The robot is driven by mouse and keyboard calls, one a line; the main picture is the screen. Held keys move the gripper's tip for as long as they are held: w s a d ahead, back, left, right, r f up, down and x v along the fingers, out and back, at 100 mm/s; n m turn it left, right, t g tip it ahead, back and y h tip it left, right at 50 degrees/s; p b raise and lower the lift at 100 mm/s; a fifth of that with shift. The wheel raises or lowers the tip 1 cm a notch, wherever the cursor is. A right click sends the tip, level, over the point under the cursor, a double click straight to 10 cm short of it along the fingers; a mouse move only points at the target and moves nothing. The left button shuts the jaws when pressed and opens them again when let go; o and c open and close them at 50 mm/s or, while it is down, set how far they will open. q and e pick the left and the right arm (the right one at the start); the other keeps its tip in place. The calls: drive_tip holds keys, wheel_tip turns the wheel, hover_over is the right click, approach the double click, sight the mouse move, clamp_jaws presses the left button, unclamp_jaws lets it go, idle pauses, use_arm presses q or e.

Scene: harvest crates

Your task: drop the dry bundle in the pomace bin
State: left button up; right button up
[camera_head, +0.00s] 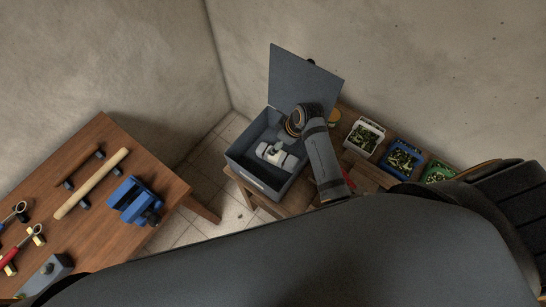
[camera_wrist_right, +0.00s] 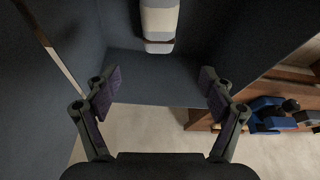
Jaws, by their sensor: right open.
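A dark grey lidded box (camera_head: 243,178), which looks like the pomace bin, stands with its lid raised. A pale object (camera_head: 271,153) lies inside it. In the right wrist view it shows as a whitish banded roll (camera_wrist_right: 159,20), probably the dry bundle. My right arm reaches over the box. My right gripper (camera_wrist_right: 160,78) is open, with nothing between its fingers, and apart from the roll. In the head view its fingers are not clearly seen. The box wall (camera_wrist_right: 165,88) shows between the fingers. My left gripper is not in view.
Crates with green produce, white (camera_head: 350,150), blue (camera_head: 385,166) and green (camera_head: 428,177), stand right of the box. A wooden workbench (camera_head: 125,155) at left holds a blue vise (camera_head: 130,198) and several tools. Tiled floor lies between. Walls stand close behind the box.

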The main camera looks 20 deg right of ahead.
drive_tip(key=v, duration=1.1)
drive_tip(key=shift+r, duration=0.4)
drive_tip(key=shift+s, duration=0.15)
